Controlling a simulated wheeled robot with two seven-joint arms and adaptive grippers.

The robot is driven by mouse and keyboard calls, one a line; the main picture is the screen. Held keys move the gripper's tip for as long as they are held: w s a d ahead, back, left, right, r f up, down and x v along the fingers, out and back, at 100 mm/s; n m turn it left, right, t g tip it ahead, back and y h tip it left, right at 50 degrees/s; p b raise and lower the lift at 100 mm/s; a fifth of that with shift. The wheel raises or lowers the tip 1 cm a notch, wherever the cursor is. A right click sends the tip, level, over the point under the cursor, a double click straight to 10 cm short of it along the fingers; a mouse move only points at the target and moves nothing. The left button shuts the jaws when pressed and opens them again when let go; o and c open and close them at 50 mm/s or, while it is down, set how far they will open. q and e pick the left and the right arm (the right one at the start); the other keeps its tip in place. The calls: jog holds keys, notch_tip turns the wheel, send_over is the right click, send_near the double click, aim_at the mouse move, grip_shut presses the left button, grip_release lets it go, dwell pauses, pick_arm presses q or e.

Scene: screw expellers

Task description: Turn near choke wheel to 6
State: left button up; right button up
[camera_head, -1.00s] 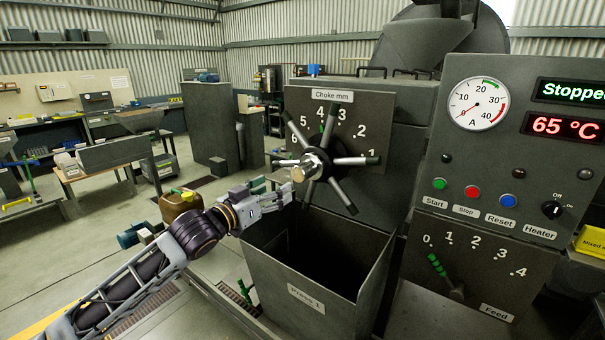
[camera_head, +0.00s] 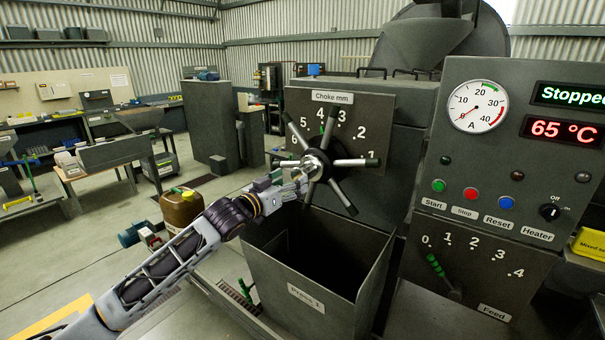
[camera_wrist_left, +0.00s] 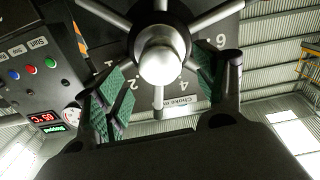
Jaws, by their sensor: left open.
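The near choke wheel has a silver hub (camera_head: 316,165) and several dark-tipped spokes. It stands on a dark plate (camera_head: 385,107) labelled "Choke mm", with numbers around it. A green mark shows behind the upper spokes; the exact number it meets is unclear. My left gripper (camera_head: 291,185) is open at the wheel's lower left, close in front of the hub. In the left wrist view the hub (camera_wrist_left: 162,58) lies between the spread green-padded fingers of the gripper (camera_wrist_left: 160,92), with spokes beyond. Contact cannot be told. My right gripper is not in view.
An open dark bin labelled "Press 1" (camera_head: 308,298) stands below the wheel. To the right is a control panel (camera_head: 470,150) with buttons, a "Stopped" display and a feed lever (camera_head: 442,272). A brown canister (camera_head: 182,207) stands at the left behind my arm.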

aim_at(297, 177)
pick_arm(q)
jog(key=x, duration=0.3)
jog(key=shift+w, duration=0.1)
jog(key=shift+p+x, duration=0.55)
jog(key=shift+x, duration=1.2)
jog(key=shift+c, duration=0.4)
jog(key=c, duration=1.4)
